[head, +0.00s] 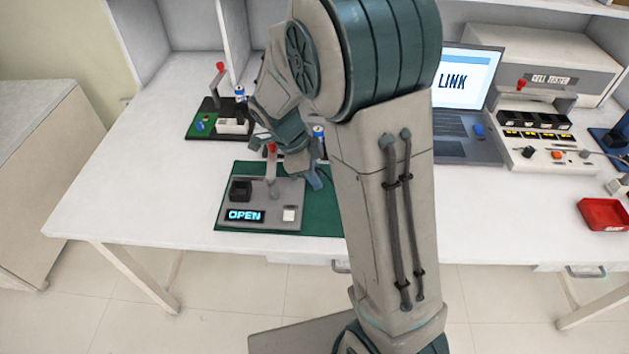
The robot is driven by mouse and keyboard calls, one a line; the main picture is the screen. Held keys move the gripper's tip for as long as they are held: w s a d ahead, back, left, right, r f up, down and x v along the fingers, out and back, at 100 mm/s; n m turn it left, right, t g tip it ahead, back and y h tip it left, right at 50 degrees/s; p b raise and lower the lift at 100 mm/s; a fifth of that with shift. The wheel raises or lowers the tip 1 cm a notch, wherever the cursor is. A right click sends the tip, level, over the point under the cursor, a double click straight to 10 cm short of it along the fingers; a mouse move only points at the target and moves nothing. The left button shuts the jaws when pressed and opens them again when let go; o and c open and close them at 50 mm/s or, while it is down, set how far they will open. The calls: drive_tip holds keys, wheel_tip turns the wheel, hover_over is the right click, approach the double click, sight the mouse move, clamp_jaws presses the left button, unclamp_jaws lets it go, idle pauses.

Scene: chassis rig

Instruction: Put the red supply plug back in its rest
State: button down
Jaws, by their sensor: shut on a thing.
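My gripper (299,163) is low over the back right part of a grey test fixture (258,214) on a green mat. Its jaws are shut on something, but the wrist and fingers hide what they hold. A small red piece (270,148) shows just left of the fingers, above a grey post on the fixture. I cannot tell whether it is the supply plug or a lever knob. I cannot make out the plug's rest. The fixture has a black block (240,190), a display (244,216) reading OPEN and a pale button (289,214).
A second fixture (218,122) with a red-knobbed lever stands behind to the left. A laptop (466,105), cell tester (545,135) and red tray (605,214) are at right. The table's front left is clear.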

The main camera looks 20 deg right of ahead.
drive_tip(key=shift+f, duration=1.15)
drive_tip(key=shift+f, duration=0.2)
drive_tip(key=c, duration=1.4)
unclamp_jaws()
drive_tip(key=shift+r, duration=0.15)
